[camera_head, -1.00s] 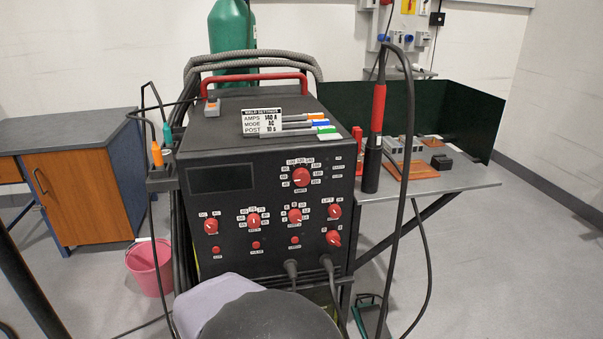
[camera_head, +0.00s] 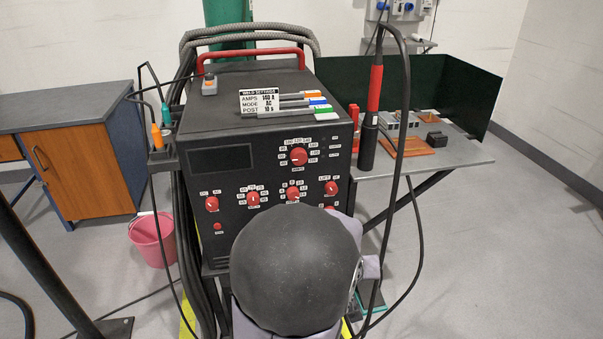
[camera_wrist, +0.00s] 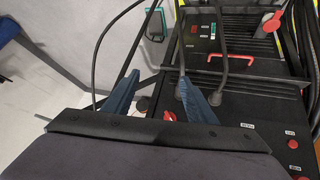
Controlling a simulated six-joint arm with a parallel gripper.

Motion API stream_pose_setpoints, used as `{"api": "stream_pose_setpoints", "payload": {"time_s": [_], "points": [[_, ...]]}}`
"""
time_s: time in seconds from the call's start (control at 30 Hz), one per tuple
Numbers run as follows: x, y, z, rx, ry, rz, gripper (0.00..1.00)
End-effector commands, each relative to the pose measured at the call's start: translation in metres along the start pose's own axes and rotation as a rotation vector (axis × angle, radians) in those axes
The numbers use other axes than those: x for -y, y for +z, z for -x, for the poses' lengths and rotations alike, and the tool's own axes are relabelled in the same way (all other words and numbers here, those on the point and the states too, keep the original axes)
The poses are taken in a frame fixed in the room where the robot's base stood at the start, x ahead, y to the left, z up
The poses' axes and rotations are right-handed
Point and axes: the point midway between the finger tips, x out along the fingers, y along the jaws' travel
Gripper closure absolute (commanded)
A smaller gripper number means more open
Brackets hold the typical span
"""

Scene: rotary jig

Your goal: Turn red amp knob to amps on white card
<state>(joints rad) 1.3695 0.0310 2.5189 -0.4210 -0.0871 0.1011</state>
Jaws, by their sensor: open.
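The red amp knob (camera_head: 298,157) is at the top right of the black welder's front panel, ringed by small number labels. Its white mark seems to point left, near the low numbers, but is too small to read surely. The white card (camera_head: 262,103) stands on top of the welder and reads AMPS 140 A, MODE AC, POST 10 s. My gripper (camera_wrist: 158,100) is open in the wrist view, its two blue fingers apart. A red knob (camera_wrist: 169,116) shows between and below the fingertips; I cannot tell which one. The head view hides my gripper behind my arm.
Other red knobs (camera_head: 212,204) sit lower on the panel, partly hidden by my arm. Coloured markers (camera_head: 308,104) lie beside the card. A torch (camera_head: 373,100) and its cable hang right of the panel. A pink bucket (camera_head: 152,240) stands on the floor at left.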

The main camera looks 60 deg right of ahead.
Motion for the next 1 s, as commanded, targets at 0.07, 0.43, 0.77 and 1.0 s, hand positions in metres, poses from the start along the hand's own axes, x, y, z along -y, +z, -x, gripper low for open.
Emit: {"api": "stream_pose_setpoints", "payload": {"time_s": [0.07, 0.43, 0.77, 1.0], "points": [[0.007, -0.039, 0.002, -0.153, -0.027, 0.027, 0.49], [0.064, -0.173, 0.078, -0.769, -0.262, 0.059, 0.49], [0.076, -0.201, 0.116, -0.938, -0.366, -0.01, 0.49], [0.078, -0.207, 0.112, -0.936, -0.368, -0.013, 0.49]]}}
